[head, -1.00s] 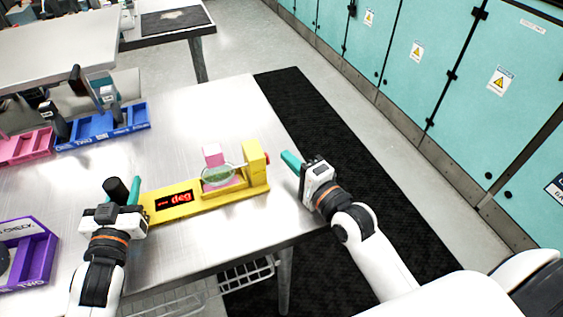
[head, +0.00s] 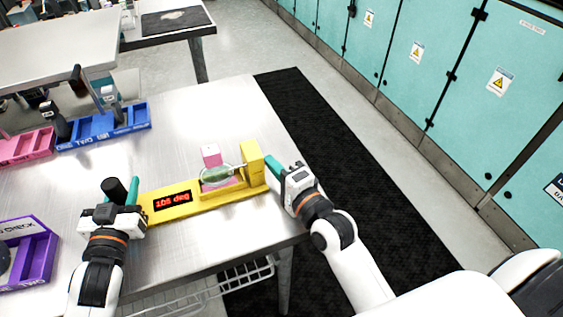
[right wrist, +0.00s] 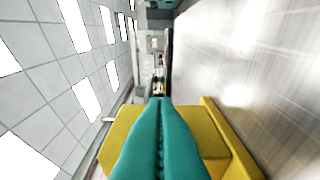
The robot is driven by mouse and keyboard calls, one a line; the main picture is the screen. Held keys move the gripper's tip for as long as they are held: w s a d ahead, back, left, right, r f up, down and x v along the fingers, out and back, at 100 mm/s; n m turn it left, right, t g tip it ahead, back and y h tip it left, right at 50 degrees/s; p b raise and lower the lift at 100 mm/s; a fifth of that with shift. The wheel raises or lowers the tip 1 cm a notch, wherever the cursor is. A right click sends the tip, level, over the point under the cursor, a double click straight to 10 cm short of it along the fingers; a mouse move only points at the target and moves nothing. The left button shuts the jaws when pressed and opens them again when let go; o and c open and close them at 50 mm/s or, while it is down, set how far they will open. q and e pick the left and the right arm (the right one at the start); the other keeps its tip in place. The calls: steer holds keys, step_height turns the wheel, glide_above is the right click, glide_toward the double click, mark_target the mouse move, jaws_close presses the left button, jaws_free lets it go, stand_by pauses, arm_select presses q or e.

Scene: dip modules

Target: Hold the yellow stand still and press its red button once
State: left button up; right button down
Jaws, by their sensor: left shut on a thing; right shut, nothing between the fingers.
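The yellow stand (head: 214,195) lies on the steel table with a dark display (head: 172,200) lit in red, reading about "168 deg". A pale green round glass (head: 217,175) on the stand is in front of a pink block (head: 211,155). My left gripper (head: 122,190) is shut at the stand's left end, by a black upright post (head: 115,188). My right gripper (head: 271,162) is shut and empty, its teal tips at the right side of the stand's yellow upright (head: 252,162). The red button is hidden behind those tips; contact cannot be told. The right wrist view shows the shut fingers (right wrist: 159,105) in front of yellow.
A blue tray (head: 103,133) and a pink tray (head: 27,149) stand at the back left. A purple box (head: 40,256) is at the near left. The table's right edge runs close to the stand. The table behind the stand is clear.

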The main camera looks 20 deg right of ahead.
arm_select(q)
steer(key=shift+s+d, duration=0.1)
steer(key=shift+d, duration=0.3)
arm_select(e)
steer(key=shift+a, duration=0.25)
steer(key=shift+d, duration=0.15)
steer(key=d, duration=0.4)
steer(key=shift+d, duration=0.15)
arm_select(q)
steer(key=shift+a, duration=0.15)
arm_select(e)
steer(key=v, duration=1)
arm_select(q)
steer(key=o, duration=1)
